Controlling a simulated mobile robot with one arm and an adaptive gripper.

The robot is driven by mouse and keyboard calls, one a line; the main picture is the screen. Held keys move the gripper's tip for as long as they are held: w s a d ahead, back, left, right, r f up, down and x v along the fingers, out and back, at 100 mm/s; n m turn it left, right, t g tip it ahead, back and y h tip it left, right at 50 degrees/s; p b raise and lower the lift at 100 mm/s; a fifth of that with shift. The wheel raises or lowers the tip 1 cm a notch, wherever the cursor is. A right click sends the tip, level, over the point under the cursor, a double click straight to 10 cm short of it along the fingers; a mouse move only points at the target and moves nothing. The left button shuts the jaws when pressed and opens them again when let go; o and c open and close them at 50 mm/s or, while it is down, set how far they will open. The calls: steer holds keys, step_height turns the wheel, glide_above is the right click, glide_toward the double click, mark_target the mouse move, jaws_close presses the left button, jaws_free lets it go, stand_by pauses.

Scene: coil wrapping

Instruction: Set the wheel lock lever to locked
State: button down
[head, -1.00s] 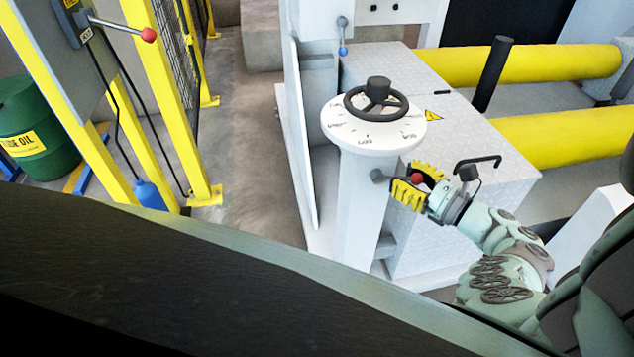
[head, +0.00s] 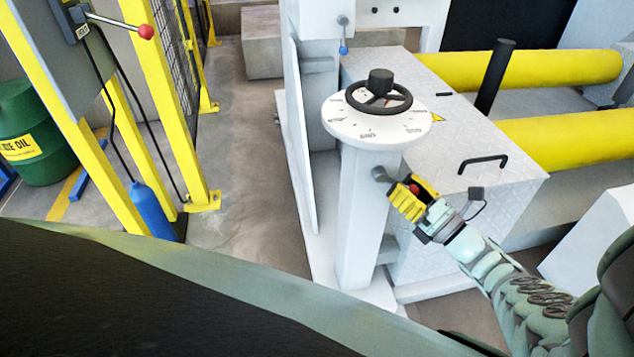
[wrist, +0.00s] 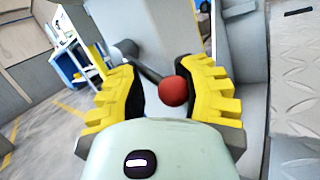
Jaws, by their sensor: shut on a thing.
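The wheel lock lever is a short grey rod (wrist: 150,75) with a red ball knob (head: 414,188). It comes from a grey pivot (head: 381,174) on the side of the white pedestal (head: 361,220). My gripper (head: 407,192), with yellow ribbed fingers, is shut on the lever near its knob. In the wrist view the red knob (wrist: 174,91) sits between the two fingers, and the rod runs up and left to the pivot. The fingers partly hide the lever in the head view. No lock marking is readable beside the lever.
A black handwheel (head: 379,97) tops the pedestal above a white marked dial (head: 345,128). A tread-plate box (head: 465,135) with a black handle (head: 483,161) stands to the right. Another red-knobbed lever (head: 145,32) is on a panel at far left. The floor left of the pedestal is clear.

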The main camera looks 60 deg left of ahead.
steer(key=shift+w+f+m+t, duration=0.15)
steer(key=shift+f+m+t, duration=0.2)
steer(key=shift+m, duration=0.25)
steer(key=c, duration=0.9)
jaws_free()
steer(key=shift+c, duration=0.2)
steer(key=shift+o, duration=1.4)
steer(key=shift+w+a+r, duration=0.2)
steer(key=shift+r, duration=0.05)
steer(key=shift+o, duration=0.7)
steer(key=shift+a, duration=0.1)
steer(key=shift+s, duration=0.15)
